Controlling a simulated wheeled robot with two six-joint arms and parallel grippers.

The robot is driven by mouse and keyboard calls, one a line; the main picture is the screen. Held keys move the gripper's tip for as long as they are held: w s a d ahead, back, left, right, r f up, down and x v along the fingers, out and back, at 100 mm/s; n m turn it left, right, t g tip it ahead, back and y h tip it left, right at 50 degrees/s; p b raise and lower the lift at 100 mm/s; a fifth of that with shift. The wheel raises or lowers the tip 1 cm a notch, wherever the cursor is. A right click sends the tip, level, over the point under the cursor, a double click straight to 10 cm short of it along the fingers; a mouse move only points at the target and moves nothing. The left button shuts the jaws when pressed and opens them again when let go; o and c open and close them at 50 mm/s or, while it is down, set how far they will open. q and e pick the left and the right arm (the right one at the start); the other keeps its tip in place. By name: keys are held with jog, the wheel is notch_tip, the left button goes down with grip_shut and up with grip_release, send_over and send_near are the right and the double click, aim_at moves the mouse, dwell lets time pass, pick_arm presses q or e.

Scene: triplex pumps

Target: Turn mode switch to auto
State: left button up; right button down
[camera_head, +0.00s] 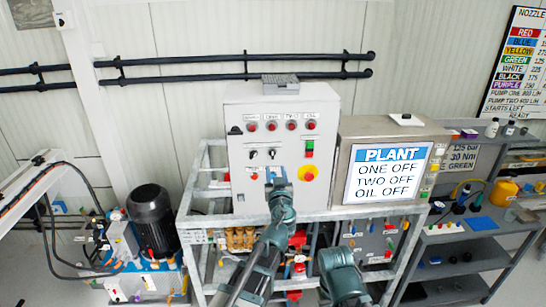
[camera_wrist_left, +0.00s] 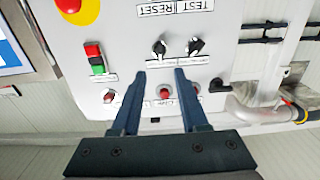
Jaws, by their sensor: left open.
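The grey control cabinet (camera_head: 284,112) carries two black rotary selector switches (camera_head: 262,154) side by side. In the left wrist view they are a left selector (camera_wrist_left: 160,48) and a right selector (camera_wrist_left: 195,46), each with a small label too small to read. I cannot tell which is the mode switch. My left gripper (camera_head: 278,176) is in front of the panel below the selectors. In the left wrist view the open gripper (camera_wrist_left: 160,74) has its fingertips just below the selectors, on either side of a red indicator (camera_wrist_left: 165,93). Nothing is between the fingers that I can see held.
A red emergency stop on yellow (camera_head: 308,173) and red and green buttons (camera_head: 309,148) sit right of the selectors. The plant screen (camera_head: 388,174) reads ONE OFF, TWO OFF, OIL OFF. A metal frame (camera_head: 320,215) runs below the panel. My other arm shows at the bottom.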

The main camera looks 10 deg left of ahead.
aim_at(273, 155)
pick_arm(q)
jog(key=x, duration=1)
jog(key=shift+c, duration=0.3)
grip_shut()
